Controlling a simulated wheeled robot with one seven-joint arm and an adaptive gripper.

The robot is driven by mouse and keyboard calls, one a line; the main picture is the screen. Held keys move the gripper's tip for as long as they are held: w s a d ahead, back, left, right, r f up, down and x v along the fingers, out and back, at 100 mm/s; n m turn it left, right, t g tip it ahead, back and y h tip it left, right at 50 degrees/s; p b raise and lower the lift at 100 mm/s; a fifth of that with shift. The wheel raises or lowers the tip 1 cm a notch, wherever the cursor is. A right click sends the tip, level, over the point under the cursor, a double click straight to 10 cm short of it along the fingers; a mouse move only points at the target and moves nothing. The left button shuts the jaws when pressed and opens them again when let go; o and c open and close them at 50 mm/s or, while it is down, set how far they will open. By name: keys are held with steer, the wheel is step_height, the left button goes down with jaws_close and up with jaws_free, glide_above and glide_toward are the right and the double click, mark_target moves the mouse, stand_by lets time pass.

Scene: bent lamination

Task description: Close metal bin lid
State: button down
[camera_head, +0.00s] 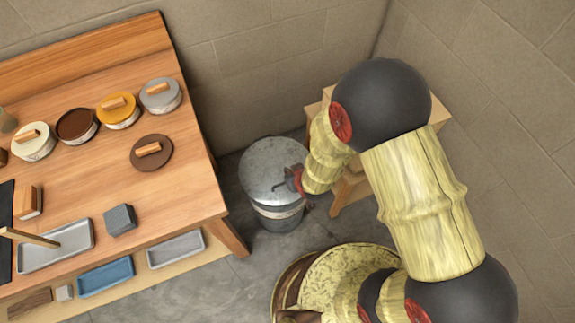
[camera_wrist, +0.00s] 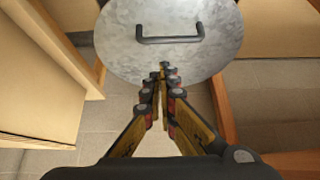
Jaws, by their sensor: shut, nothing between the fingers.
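The metal bin (camera_head: 280,217) stands on the grey floor between the table and a small wooden stand. Its round grey metal lid (camera_head: 268,165) is over the bin top, with a dark band showing below its near edge. I cannot tell whether it is fully seated or slightly tilted. In the wrist view the lid (camera_wrist: 125,55) shows its outer face with a black bar handle (camera_wrist: 170,37). My gripper (camera_head: 283,187) is at the lid's near right side. In the wrist view my gripper (camera_wrist: 163,72) is shut and empty, its tips overlapping the lid's lower edge; contact is unclear.
The wooden table (camera_head: 190,180) at left holds several lidded jars, a dark round lid (camera_head: 151,153), a grey block (camera_head: 120,220) and a tray (camera_head: 55,247). A wooden stand (camera_head: 350,190) is close right of the bin. Stone walls are behind.

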steer(key=shift+t+y, duration=0.4)
steer(key=shift+t, duration=0.5)
steer(key=f+b, duration=0.1)
steer(key=s+f+b, duration=0.1)
steer(key=f+b, duration=0.1)
steer(key=d+f+b, duration=0.1)
steer(key=f, duration=0.1)
steer(key=shift+s+f+b, duration=0.1)
steer(key=shift+s+b, duration=0.3)
steer(key=f+b, duration=0.1)
steer(key=f+t+b, duration=0.1)
steer(key=b, duration=0.1)
steer(key=shift+s+d+f+y, duration=0.1)
steer(key=shift+s+f+y, duration=0.05)
steer(key=shift+s+y, duration=0.15)
